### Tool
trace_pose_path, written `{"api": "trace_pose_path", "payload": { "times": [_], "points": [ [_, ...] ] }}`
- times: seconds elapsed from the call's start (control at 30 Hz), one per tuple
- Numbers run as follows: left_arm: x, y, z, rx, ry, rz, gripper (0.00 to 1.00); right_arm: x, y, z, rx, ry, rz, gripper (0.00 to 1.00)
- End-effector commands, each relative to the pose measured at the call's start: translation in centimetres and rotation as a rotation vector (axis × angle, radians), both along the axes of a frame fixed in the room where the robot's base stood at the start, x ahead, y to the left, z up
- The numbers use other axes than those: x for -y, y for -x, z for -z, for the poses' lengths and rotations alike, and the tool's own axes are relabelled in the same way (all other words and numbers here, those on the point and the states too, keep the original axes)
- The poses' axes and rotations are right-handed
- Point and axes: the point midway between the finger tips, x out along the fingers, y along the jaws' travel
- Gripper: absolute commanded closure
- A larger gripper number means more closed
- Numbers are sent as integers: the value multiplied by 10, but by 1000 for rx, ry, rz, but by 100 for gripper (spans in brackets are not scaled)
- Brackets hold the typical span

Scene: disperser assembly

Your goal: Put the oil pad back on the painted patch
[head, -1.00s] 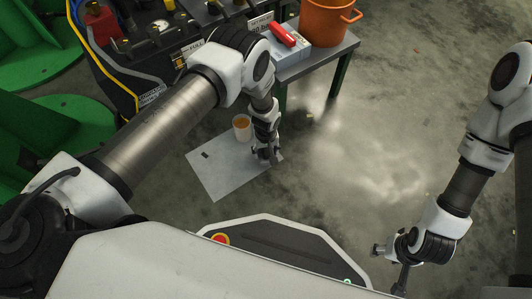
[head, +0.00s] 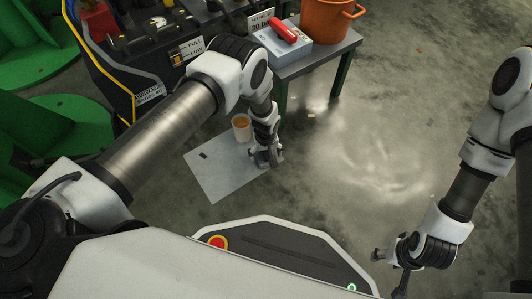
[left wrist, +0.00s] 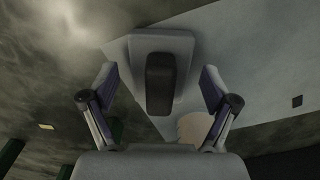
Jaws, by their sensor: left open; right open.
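The painted patch (head: 218,180) is a light grey area on the floor. A pale flat pad with a dark raised grip (left wrist: 160,85), which looks like the oil pad, lies at the patch's edge in the left wrist view, where the patch also shows (left wrist: 250,70). My left gripper (head: 265,160) is low over the patch's right corner. In the left wrist view its open fingers (left wrist: 160,105) stand either side of the grip, apart from it. My right gripper (head: 389,270) is open and empty, well to the right of the patch.
Behind is a table (head: 318,55) with an orange pot (head: 325,22) and a red item (head: 284,30) on a box. Wet-looking floor at right is clear.

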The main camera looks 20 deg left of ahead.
Motion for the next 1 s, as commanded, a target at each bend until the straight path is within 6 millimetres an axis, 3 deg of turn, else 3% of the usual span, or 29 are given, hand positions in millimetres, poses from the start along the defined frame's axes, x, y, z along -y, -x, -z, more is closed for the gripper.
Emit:
{"api": "trace_pose_path", "payload": {
  "times": [0.17,0.4,0.53,0.67,0.9,1.0],
  "points": [
    [0,-1,-21,1,0,0,13,0,0,-15,-1,0,-2,48],
    [0,-1,-86,1,0,1,13,-1,2,-51,-6,-1,-9,48],
    [0,0,-112,1,0,0,13,-1,3,-64,-8,-1,-11,48],
    [0,0,-123,0,0,1,13,-1,3,-68,-8,-1,-11,48],
    [-1,2,-123,0,-1,2,13,-1,3,-67,-7,-1,-11,48],
    [-17,23,-120,-7,-8,34,13,-1,3,-67,-7,-1,-11,48]
  ]
}}
